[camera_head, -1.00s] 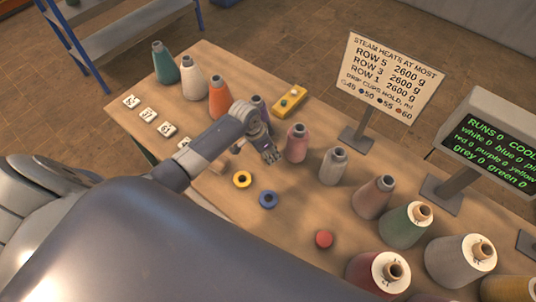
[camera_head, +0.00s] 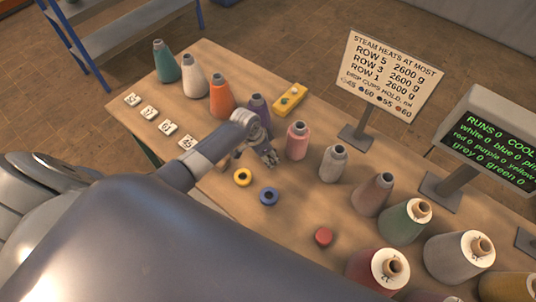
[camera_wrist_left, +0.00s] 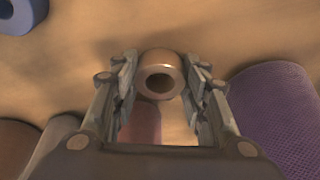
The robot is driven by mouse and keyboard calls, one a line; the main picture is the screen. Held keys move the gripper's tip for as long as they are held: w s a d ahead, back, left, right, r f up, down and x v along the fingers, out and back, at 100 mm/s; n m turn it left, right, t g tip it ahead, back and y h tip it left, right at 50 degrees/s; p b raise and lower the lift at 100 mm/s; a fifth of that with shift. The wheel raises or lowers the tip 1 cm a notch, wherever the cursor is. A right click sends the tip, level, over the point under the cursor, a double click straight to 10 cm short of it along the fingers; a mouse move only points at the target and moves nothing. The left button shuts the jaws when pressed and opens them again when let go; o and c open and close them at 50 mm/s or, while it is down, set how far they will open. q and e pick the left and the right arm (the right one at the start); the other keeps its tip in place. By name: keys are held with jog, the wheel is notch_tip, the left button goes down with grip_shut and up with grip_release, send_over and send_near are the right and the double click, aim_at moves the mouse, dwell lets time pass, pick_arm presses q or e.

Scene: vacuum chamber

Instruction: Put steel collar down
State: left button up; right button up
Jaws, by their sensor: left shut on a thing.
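The steel collar (camera_wrist_left: 160,57) is a short, thick metallic ring with a round hole. In the wrist view it sits between the fingertips of my left gripper (camera_wrist_left: 160,85), which is shut on it. In the head view my left gripper (camera_head: 268,158) is over the table, between the purple cone and the pink cone and just behind the blue ring. I cannot make out the collar there, and I cannot tell whether its underside touches the table. My right gripper is not in view.
The purple cone (camera_head: 258,108) and pink cone (camera_head: 298,140) stand close to my left gripper. A sign (camera_head: 392,75) stands behind.

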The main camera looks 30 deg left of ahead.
pick_arm(q)
jog(key=o, duration=1)
jog(key=shift+s+f, duration=0.3)
jog(key=shift+f, duration=0.05)
jog(key=shift+c, duration=0.2)
jog(key=shift+o, duration=1.2)
jog(key=shift+w+f, duration=0.15)
jog(key=shift+w, duration=0.05)
jog(key=shift+s, duration=0.1)
jog(key=shift+r+p, duration=0.35)
jog(key=shift+r, duration=0.25)
jog(key=shift+a+r, duration=0.1)
jog(key=shift+r, duration=0.25)
jog(key=b+v, duration=0.1)
jog(key=v, duration=1)
jog(key=shift+r, duration=0.35)
